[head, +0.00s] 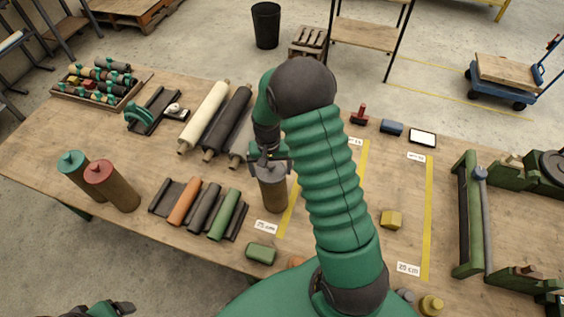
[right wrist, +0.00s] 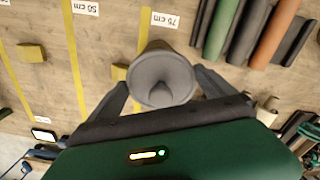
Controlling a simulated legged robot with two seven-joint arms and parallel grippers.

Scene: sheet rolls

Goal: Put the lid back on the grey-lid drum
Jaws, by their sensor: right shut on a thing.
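The grey-lid drum (head: 273,194) stands upright on the table, a brown cylinder beside the 75 cm label. Its grey lid (head: 268,170) is at the drum's top, under my right gripper (head: 268,158). My right gripper is shut on the lid. In the right wrist view the round grey lid (right wrist: 162,82) with its raised middle lies between the two dark fingers (right wrist: 162,92). I cannot tell whether the lid is fully seated or slightly above the rim. Part of my left gripper (head: 118,307) shows at the bottom left edge, away from the table; its jaw state is unclear.
A teal-lid drum (head: 76,172) and a red-lid drum (head: 112,186) stand at the left. Small rolls (head: 203,208) lie left of the grey-lid drum, and long rolls (head: 205,116) behind. A green block (head: 261,254) lies in front. Yellow strips (head: 429,215) cross the right side.

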